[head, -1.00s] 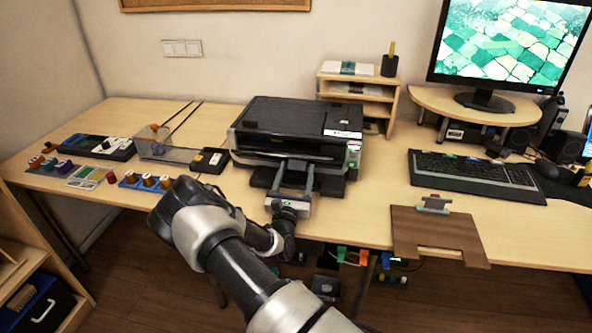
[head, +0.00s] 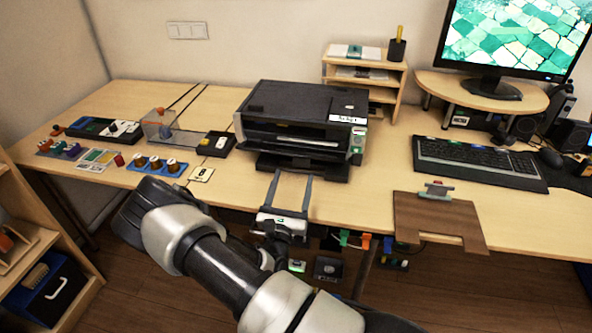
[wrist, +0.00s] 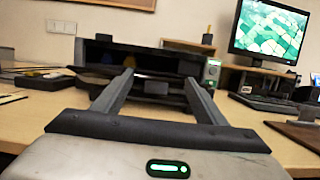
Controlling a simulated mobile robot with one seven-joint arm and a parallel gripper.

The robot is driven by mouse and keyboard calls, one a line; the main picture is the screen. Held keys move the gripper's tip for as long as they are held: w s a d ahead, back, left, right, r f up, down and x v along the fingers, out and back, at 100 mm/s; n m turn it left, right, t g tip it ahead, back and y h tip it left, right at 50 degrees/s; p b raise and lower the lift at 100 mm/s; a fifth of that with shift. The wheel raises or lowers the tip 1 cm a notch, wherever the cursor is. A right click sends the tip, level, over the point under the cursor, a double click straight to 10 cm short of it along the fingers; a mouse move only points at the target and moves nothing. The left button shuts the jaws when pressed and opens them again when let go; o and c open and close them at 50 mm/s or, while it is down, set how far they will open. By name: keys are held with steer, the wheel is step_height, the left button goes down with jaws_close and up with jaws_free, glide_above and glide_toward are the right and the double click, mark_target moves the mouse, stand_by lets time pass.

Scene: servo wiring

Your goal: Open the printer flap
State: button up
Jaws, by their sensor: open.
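The black printer (head: 290,108) stands on the desk, and its front also shows in the wrist view (wrist: 100,54). A dark flap (head: 300,164) juts out low from its front, flat or nearly so, with a dark cavity above it. A small dark block (wrist: 155,87) shows at the flap's near edge in the wrist view. My gripper (head: 290,178) is open and empty in front of the flap, its two fingers pointing at the printer. In the wrist view my gripper (wrist: 158,77) frames the block between its fingertips, apart from it as far as I can tell.
Left of the printer are a small black box (head: 216,143), a clear bin (head: 160,124) and several coloured spools. A keyboard (head: 475,162) and a brown board (head: 437,220) lie to the right. The desk's front edge runs under my gripper.

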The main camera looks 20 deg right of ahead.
steer(key=shift+s+a, duration=0.3)
steer(key=shift+s, duration=0.15)
steer(key=shift+c, duration=0.5)
steer(key=shift+w, duration=0.15)
steer(key=c, duration=0.4)
steer(key=w+a+g+b, duration=0.1)
steer(key=w+a+g+y+b, duration=0.1)
steer(key=a+b, duration=0.1)
steer(key=w+a+f+g+y+b, duration=0.1)
steer(key=w+a, duration=0.1)
steer(key=shift+a+b, duration=0.15)
steer(key=shift+b, duration=0.25)
jaws_close()
steer(key=shift+w+a, duration=0.1)
steer(key=shift+a, duration=0.1)
steer(key=b+x, duration=0.1)
steer(key=x, duration=0.4)
steer(key=b+x, duration=0.1)
steer(key=x, duration=0.4)
steer(key=shift+a+f, duration=0.1)
steer(key=shift+f, duration=0.1)
